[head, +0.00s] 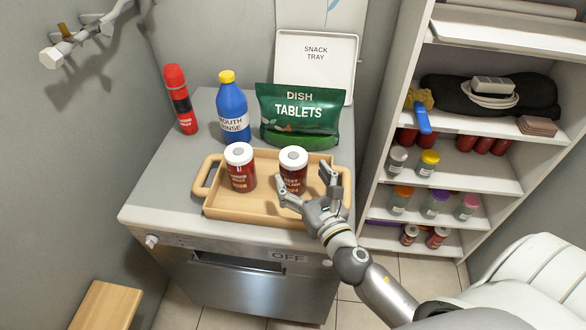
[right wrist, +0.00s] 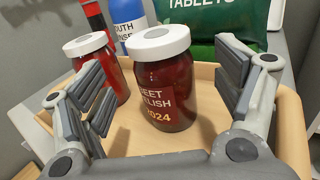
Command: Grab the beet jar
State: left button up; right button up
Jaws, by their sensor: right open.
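The beet jar (head: 292,168) is dark red with a white lid and stands upright on the right half of a tan tray (head: 260,208). A similar red jar (head: 240,168) with a white lid stands on the tray to the left; in the right wrist view this jar (right wrist: 108,70) is partly behind my left-hand finger.
Behind the tray stand a blue mouth rinse bottle (head: 232,112), a green dish tablets pouch (head: 300,118) and a red can (head: 180,100). The tray rests on a grey appliance top (head: 150,205). A shelf unit (head: 400,60) with jars stands at the right.

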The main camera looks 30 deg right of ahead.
aim_at(299, 171)
jog(key=shift+w, duration=0.25)
jog(key=shift+w+d+r+p, duration=0.15)
jog(key=shift+w+p, duration=0.15)
jog(key=shift+w, duration=0.35)
jog(key=shift+w+r+p, duration=0.1)
jog(key=shift+w+p, duration=0.2)
jog(key=shift+w, duration=0.3)
jog(key=shift+w+f, duration=0.15)
jog(key=shift+w, duration=1.1)
jog(key=shift+c, duration=1.1)
jog(key=c, duration=1.2)
pick_arm(q)
jog(key=shift+w+r, duration=0.85)
jog(key=shift+w, duration=0.1)
pick_arm(e)
jog(key=shift+c, duration=0.9)
